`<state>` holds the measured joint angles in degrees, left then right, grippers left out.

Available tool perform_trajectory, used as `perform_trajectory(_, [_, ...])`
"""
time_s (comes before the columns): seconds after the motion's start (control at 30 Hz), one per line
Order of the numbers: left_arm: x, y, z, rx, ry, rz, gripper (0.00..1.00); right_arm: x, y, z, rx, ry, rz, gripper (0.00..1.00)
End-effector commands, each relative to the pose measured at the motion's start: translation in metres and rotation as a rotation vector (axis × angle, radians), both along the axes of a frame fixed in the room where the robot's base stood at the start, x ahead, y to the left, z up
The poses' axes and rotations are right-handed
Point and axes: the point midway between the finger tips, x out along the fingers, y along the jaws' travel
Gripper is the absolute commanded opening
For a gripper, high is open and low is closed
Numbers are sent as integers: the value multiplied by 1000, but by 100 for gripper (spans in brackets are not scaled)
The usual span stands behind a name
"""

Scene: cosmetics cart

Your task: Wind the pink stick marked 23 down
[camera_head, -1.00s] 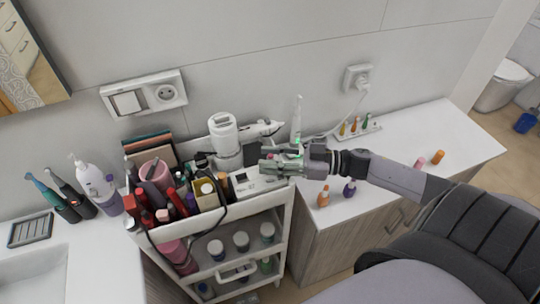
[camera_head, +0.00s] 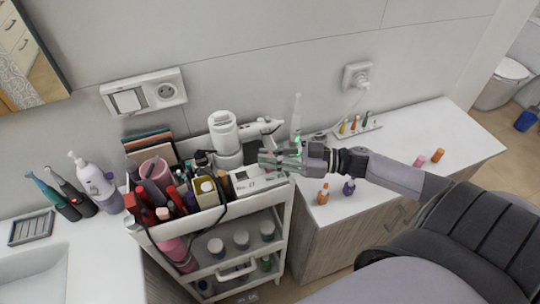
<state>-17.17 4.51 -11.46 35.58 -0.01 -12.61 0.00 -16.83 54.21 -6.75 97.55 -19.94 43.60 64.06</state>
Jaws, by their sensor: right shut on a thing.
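My right gripper (camera_head: 272,159) reaches in from the right, level, over the back right part of the cosmetics cart (camera_head: 232,217). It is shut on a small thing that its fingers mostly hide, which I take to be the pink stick. Neither its pink colour nor the number 23 can be read here. A white labelled box (camera_head: 255,180) lies on the cart just below and in front of the fingers. My left gripper is not in view.
The cart's top is crowded with a pink cup (camera_head: 155,170), red tubes and a white device (camera_head: 223,132). On the right counter (camera_head: 440,130) stand an orange bottle (camera_head: 323,194), a purple bottle (camera_head: 349,187) and two small caps (camera_head: 437,156). The counter's middle is clear.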

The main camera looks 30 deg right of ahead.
Motion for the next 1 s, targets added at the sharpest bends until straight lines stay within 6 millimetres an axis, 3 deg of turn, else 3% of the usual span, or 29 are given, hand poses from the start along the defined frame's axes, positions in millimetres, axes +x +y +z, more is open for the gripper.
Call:
perform_trajectory(0.27, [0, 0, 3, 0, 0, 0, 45, 0, 0, 1, 1, 0, -9, 0])
perform_trajectory(0.47, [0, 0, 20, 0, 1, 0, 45, 0, 0, 5, 6, -1, -71, 0])
perform_trajectory(0.7, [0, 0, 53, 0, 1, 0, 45, 0, 1, 8, 9, 0, -240, 0])
perform_trajectory(1.0, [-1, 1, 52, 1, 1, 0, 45, 0, 1, 0, 11, 1, -524, 0])
